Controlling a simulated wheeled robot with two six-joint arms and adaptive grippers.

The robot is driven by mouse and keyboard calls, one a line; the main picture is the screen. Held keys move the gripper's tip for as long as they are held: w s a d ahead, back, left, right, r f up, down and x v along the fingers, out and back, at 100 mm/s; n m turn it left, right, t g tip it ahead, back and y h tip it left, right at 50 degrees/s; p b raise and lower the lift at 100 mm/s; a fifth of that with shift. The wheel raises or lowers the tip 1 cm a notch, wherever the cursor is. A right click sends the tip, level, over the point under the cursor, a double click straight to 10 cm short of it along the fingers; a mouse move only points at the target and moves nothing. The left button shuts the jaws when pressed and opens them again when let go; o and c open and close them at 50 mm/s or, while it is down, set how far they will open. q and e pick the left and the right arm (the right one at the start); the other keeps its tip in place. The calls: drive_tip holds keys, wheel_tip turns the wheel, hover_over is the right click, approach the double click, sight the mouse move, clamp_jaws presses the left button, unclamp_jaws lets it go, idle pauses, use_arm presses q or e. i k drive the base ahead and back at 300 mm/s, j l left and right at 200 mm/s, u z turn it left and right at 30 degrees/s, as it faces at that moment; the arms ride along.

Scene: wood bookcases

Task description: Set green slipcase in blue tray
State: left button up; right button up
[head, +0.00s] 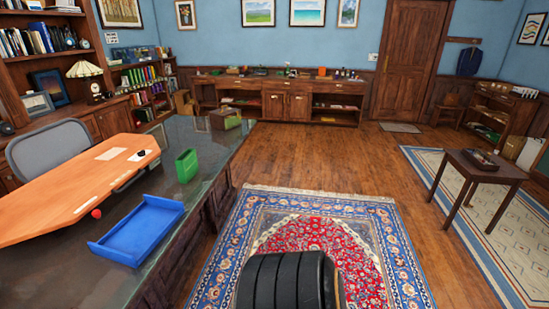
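The green slipcase (187,166) stands upright on the dark desk top, near the desk's right edge. The blue tray (137,230) lies on the same desk, nearer to me and to the left of the slipcase. The tray looks empty, with low raised walls at its ends. The slipcase and the tray are apart, with bare desk between them. Neither of my grippers shows in the head view.
An orange-brown board (80,185) covers the desk's left part, with a small red ball (96,213) by its edge. A box (225,119) stands at the desk's far end. A grey chair (48,145) is behind.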

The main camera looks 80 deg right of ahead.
sight(142, 230)
drive_tip(key=z, duration=1.85)
